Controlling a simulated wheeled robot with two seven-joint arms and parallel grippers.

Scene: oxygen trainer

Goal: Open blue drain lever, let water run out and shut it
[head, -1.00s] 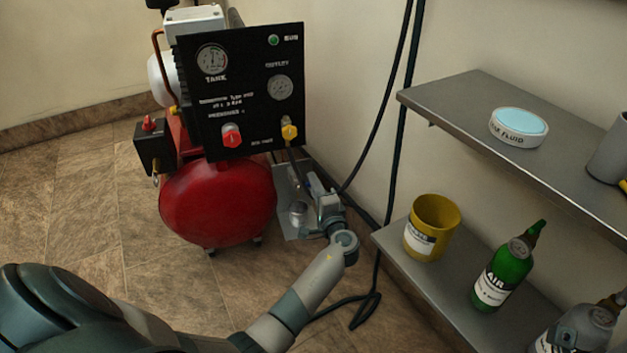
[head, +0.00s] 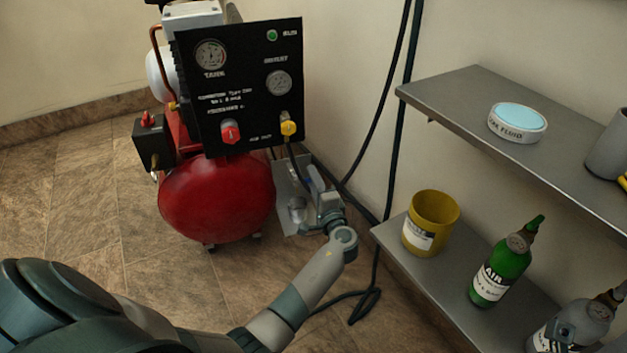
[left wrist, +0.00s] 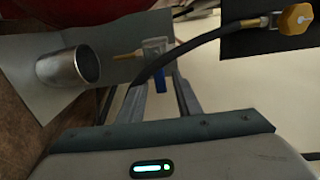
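The blue drain lever (left wrist: 158,82) hangs below a pale valve body (left wrist: 154,46) with a brass spout in the left wrist view. My left gripper (left wrist: 160,90) is open, its two grey fingers apart on either side of the lever. I cannot tell whether either finger touches it. In the head view my left gripper (head: 314,184) is low behind the compressor's right side, and the lever cannot be made out there. No running water is visible. My right gripper is out of view.
The red compressor tank (head: 216,200) and black gauge panel (head: 240,100) stand left of my gripper. A black hose (left wrist: 195,50) crosses near the lever. Shelves (head: 470,95) on the right hold a yellow cup (head: 431,222) and a green bottle (head: 500,270). Floor at left is clear.

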